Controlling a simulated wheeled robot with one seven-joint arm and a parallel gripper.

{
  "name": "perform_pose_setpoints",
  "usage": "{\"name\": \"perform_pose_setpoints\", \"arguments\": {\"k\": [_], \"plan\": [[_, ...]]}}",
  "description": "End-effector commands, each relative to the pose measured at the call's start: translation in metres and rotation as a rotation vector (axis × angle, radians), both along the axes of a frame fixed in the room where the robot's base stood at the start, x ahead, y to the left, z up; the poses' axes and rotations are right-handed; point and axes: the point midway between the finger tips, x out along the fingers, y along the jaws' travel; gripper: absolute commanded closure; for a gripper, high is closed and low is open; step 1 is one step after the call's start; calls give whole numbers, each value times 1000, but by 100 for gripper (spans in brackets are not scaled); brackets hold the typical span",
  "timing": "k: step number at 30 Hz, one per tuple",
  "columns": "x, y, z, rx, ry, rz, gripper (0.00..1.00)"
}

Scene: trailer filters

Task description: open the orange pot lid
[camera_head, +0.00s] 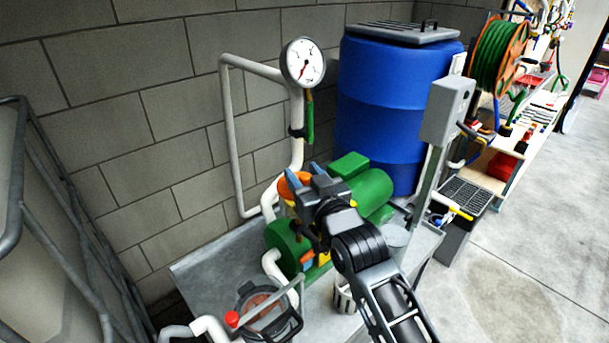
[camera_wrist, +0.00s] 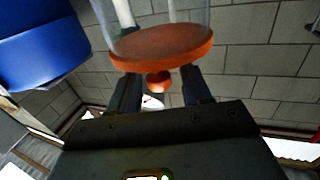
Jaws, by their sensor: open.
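The orange pot lid (camera_wrist: 160,45) fills the upper middle of the wrist view as a round disc with a small knob (camera_wrist: 158,82). It sits against a clear, glass-like pot (camera_wrist: 190,12). In the head view the orange lid (camera_head: 286,187) shows by the pump, partly covered by my gripper (camera_head: 304,172). My gripper is open, and in the wrist view its fingers (camera_wrist: 162,84) stand on either side of the knob. I cannot tell whether either finger touches the knob or the lid.
A green pump (camera_head: 368,192) and white pipes (camera_head: 230,130) crowd the grey metal bench (camera_head: 205,275). A pressure gauge (camera_head: 303,62) stands behind. A blue barrel (camera_head: 385,110) stands behind right. A strainer pot (camera_head: 262,298) with a red-knobbed bar is at the front.

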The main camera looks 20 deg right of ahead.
Motion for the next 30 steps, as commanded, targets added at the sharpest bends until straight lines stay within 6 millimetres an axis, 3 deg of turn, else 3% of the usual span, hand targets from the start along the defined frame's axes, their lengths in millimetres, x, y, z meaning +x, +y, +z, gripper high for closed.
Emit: {"name": "perform_pose_setpoints", "arguments": {"k": [3,18,30], "plan": [[0,0,0,0,0,0,52],[0,0,0,0,0,0,100],[1,0,1,-1,2,0,100]]}}
